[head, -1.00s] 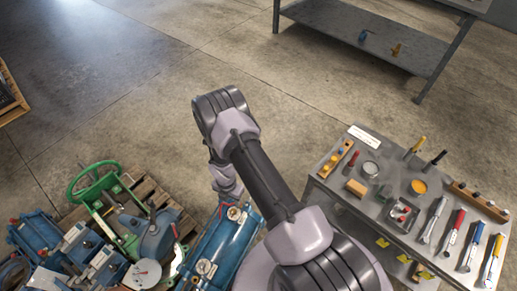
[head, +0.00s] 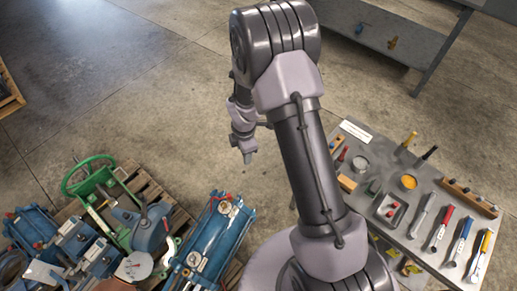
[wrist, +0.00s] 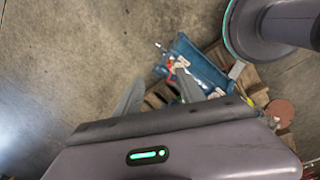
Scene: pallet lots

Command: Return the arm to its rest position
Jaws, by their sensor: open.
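My arm stands raised in the middle of the head view, its elbow high near the top. My gripper (head: 247,155) hangs down on the left side of the elbow, above bare floor. In the wrist view its two grey fingers (wrist: 158,92) are apart, with nothing held between them. Past the fingertips lies part of the blue cylinder unit (wrist: 197,64) on the pallet. The fingers are small in the head view and partly overlap each other.
A pallet (head: 160,190) at lower left carries the blue cylinder unit (head: 217,240), a green handwheel valve (head: 90,178) and several blue pumps. A grey tool table (head: 400,245) stands at right. A metal shelf (head: 385,30) is at the back. The floor between is clear.

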